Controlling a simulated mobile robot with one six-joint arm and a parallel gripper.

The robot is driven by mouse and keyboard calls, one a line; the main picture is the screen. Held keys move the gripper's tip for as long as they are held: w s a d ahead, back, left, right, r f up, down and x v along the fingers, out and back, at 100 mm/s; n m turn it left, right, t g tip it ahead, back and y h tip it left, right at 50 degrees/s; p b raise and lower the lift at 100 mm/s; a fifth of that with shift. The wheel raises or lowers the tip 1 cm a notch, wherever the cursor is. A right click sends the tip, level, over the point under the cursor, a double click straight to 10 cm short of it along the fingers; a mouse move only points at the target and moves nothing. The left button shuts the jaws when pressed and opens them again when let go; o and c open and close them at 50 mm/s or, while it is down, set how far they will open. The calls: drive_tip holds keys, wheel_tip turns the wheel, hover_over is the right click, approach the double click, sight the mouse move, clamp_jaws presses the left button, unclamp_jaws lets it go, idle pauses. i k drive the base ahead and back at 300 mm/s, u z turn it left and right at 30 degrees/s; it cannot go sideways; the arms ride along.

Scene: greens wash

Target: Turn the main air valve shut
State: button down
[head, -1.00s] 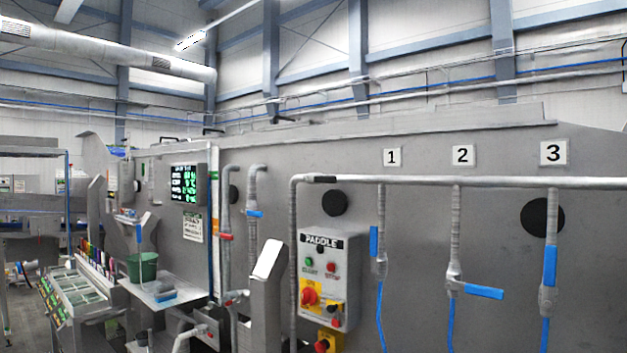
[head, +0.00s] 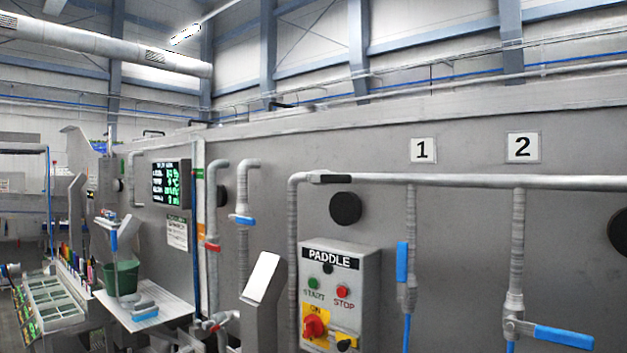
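No label reading main air valve is legible, so I cannot tell which valve it is. A horizontal pipe (head: 450,181) runs along the grey machine wall, with a dark grey fitting or handle (head: 330,179) near its left bend. Further left, two pipes carry a red handle (head: 212,247) and a blue handle (head: 242,221). My gripper is not in view.
A PADDLE control box (head: 340,285) with buttons and a red rotary switch stands out from the wall. A grey post with a slanted pale top (head: 262,277) stands left of it. Further left are a shelf (head: 170,312) with a green bucket (head: 121,277) and a display (head: 171,184).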

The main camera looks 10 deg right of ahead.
sight(323, 178)
drive_tip(key=z, duration=0.1)
drive_tip(key=k, duration=0.5)
drive_tip(key=u, duration=0.75)
drive_tip(key=i, duration=0.95)
drive_tip(key=u, duration=0.05)
